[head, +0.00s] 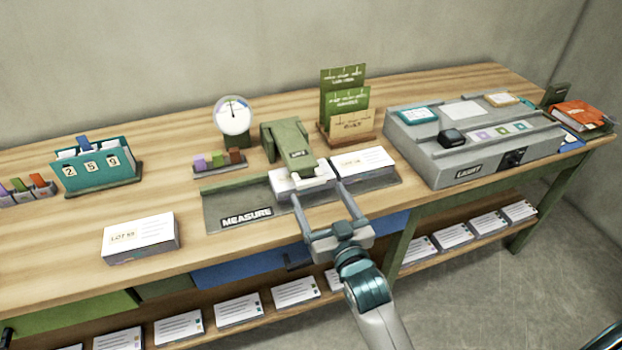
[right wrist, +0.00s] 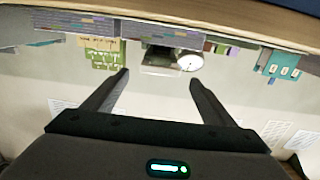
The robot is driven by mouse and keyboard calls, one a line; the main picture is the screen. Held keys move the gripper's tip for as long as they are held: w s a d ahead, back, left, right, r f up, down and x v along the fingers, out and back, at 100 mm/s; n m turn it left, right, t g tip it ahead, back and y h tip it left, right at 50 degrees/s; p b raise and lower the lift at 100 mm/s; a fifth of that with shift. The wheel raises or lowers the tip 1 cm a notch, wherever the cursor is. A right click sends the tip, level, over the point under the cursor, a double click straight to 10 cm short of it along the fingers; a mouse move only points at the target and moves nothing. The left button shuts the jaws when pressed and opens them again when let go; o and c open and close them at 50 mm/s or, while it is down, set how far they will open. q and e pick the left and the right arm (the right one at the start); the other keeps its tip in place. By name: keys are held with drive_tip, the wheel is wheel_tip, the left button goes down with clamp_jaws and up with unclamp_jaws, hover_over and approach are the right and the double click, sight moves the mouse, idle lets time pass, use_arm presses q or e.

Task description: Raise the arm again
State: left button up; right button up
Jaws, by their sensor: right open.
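The green hinged arm (head: 295,145) of the measuring device stands on the MEASURE mat (head: 228,208). It slopes down toward the front, and its pale front end (head: 314,178) is low over a white card stack (head: 284,183). Whether it presses on the stack cannot be told. My right gripper (head: 321,197) is open and empty, in front of the pale end, its fingers apart on either side and pointing at the device. In the right wrist view, the open fingers (right wrist: 158,78) have nothing between them. My left gripper is not in view.
A second card stack (head: 363,163) sits right of the device. A LOT 50 stack (head: 140,238) lies at the left front. A round dial (head: 232,116), a green card holder (head: 345,105) and the grey LIGHT console (head: 470,140) stand around.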

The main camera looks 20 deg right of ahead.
sight(312, 183)
drive_tip(key=w, duration=0.6)
drive_tip(key=shift+a+p, duration=0.1)
drive_tip(key=shift+p, duration=0.2)
drive_tip(key=shift+w, duration=0.2)
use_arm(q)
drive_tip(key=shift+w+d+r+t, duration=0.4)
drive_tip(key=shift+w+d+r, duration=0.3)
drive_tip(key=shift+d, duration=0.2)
